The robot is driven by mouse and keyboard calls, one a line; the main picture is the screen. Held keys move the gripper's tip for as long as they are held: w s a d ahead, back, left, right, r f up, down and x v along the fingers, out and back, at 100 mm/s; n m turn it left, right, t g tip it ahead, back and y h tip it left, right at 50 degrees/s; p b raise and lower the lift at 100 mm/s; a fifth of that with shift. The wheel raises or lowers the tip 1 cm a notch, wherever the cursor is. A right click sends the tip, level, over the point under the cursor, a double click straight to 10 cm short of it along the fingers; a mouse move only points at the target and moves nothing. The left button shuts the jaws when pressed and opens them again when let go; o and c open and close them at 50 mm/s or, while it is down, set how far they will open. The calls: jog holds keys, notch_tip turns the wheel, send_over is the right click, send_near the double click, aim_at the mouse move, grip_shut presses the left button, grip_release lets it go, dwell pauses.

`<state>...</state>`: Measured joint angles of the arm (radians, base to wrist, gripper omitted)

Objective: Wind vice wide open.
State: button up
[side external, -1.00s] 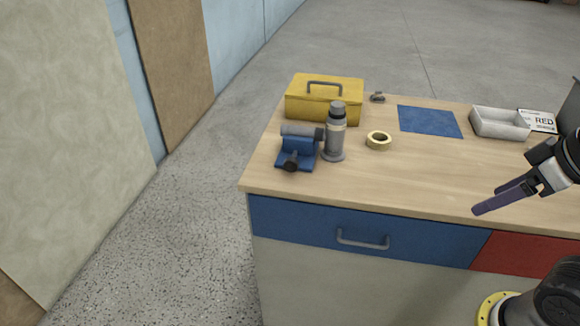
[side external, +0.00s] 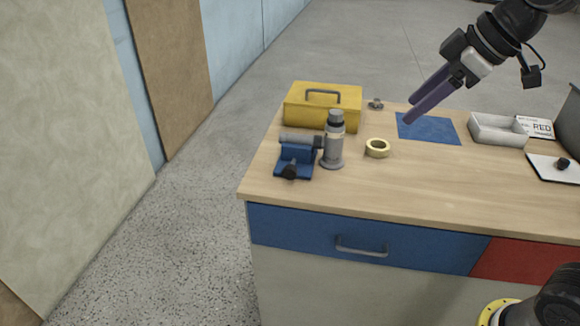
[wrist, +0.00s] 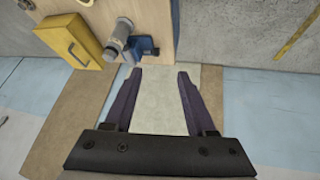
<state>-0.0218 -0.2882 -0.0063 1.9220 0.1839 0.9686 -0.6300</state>
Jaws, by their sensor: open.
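The blue vice (side external: 295,158) stands near the left front edge of the wooden bench top, with a grey bar across its top and a dark knob at its front. How far its jaws stand apart is too small to tell. In the wrist view the vice (wrist: 143,46) shows at the top, partly behind a grey cylinder. My gripper (side external: 422,108) hangs above the bench to the right of the vice and well clear of it. Its two purple fingers are apart with nothing between them; they also show in the wrist view (wrist: 160,75).
A grey cylindrical tool (side external: 333,140) stands close to the vice's right side. A yellow toolbox (side external: 322,108) is behind it, and a tape roll (side external: 377,148) to the right. A blue mat (side external: 440,132) and white tray (side external: 497,131) lie farther right. The front middle of the bench is clear.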

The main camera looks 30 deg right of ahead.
jog(key=w+a+n, duration=0.1)
jog(key=w+a, duration=0.1)
jog(key=w, duration=0.6)
jog(key=n+g+y, duration=0.1)
jog(key=g, duration=0.2)
send_over(290, 167)
jog(key=s+d, duration=0.4)
notch_tip(290, 167, down, 13)
jog(key=x, duration=1.3)
jog(key=shift+w+a+f, duration=0.2)
jog(key=shift+a+f, duration=0.05)
jog(key=shift+a, duration=0.1)
jog(key=shift+c, duration=0.3)
jog(key=c, duration=0.7)
jog(key=shift+s+a, duration=0.1)
grip_shut()
